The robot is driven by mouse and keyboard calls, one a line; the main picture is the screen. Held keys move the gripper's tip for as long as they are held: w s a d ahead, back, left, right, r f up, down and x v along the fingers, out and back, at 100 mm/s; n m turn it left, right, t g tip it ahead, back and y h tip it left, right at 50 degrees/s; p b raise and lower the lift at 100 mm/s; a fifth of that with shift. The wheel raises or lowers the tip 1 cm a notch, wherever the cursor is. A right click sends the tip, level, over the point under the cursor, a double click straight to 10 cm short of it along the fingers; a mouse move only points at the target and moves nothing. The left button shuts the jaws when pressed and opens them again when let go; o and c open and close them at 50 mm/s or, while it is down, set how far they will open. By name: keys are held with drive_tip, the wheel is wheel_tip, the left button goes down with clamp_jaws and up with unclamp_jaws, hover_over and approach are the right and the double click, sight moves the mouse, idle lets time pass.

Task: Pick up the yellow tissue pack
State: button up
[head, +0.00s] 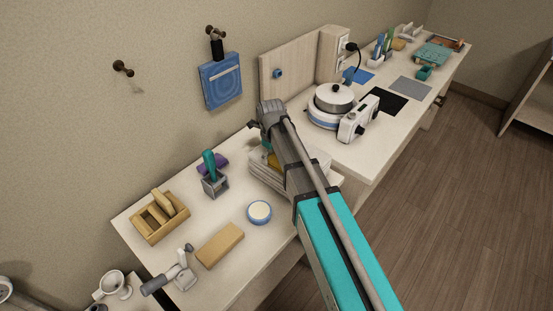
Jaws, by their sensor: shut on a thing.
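A small part of the yellow tissue pack (272,160) shows just left of my forearm, above a pale stack or tray (262,179) on the table. My arm reaches in from the lower right, and its grey wrist is bent over this spot. My gripper (266,147) points down below the wrist and is mostly hidden by my own arm. It is shut on the yellow tissue pack. The fingertips are hidden, and I cannot tell whether the pack touches what lies below it.
A white warmer with a lidded pot (333,98) stands right of my wrist. A teal-handled tool (210,165), a wooden caddy (160,217), a round tin (259,212) and a tan block (219,245) stand to the left.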

drive_tip(key=shift+r, duration=0.1)
drive_tip(key=shift+r+p, duration=0.95)
drive_tip(key=shift+p, duration=0.05)
drive_tip(key=s+d+r+p, duration=0.3)
drive_tip(key=s+r+p, duration=0.8)
drive_tip(key=s, duration=0.2)
drive_tip(key=shift+s+d, duration=0.2)
drive_tip(key=shift+d, duration=0.2)
drive_tip(key=shift+f, duration=0.15)
